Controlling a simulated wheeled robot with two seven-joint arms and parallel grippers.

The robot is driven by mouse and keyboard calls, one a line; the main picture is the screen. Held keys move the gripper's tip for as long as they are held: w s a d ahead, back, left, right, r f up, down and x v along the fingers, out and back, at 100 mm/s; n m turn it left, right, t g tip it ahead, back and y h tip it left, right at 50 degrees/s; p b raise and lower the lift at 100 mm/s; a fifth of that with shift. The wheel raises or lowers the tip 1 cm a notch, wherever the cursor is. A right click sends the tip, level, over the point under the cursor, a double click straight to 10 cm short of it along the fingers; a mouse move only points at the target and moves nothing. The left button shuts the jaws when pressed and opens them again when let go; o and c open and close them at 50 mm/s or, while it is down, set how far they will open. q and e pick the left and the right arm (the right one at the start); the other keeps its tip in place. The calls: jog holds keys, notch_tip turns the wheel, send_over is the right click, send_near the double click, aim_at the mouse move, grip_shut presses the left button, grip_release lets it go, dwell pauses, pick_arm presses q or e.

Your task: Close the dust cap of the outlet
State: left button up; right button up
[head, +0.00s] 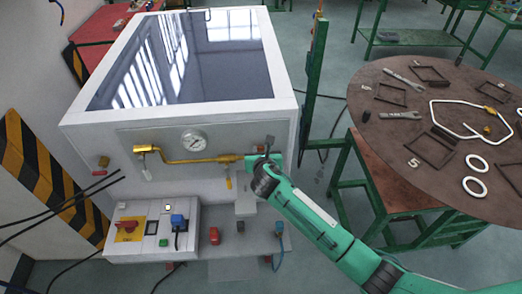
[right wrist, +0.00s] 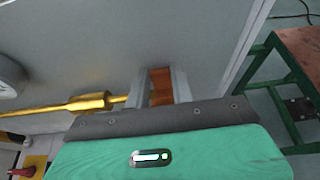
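The generator (head: 120,115) is a white cabinet with a dark glossy top. A brass outlet pipe (head: 190,161) runs along its front panel below a round gauge (head: 194,140). The pipe's right end shows as a brass fitting (right wrist: 92,101) in the right wrist view. My right gripper (right wrist: 161,88) is at the panel just right of this fitting. Its two grey fingers stand a little apart. An orange-brown piece (right wrist: 160,82), perhaps the dust cap, shows between them; I cannot tell if they grip it. My left gripper is not in view.
A control box (head: 152,230) with a red knob stands below the panel at left. A round brown table (head: 395,135) with wrenches, frames and white rings stands at right. A green post (head: 314,80) rises beside the generator.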

grip_shut()
jog(key=shift+s+f+t+b, duration=0.3)
jog(key=shift+s+t+b, duration=0.15)
jog(key=shift+b, duration=0.5)
jog(key=s+t+b, duration=0.2)
jog(key=b, duration=0.2)
jog(key=s+f+t+b, duration=0.1)
jog(key=s+t+b, duration=0.1)
jog(key=b, duration=0.3)
jog(key=shift+s+f+t, duration=0.1)
jog(key=shift+t, duration=0.25)
jog(key=shift+s+f, duration=0.3)
jog(key=shift+s, duration=0.15)
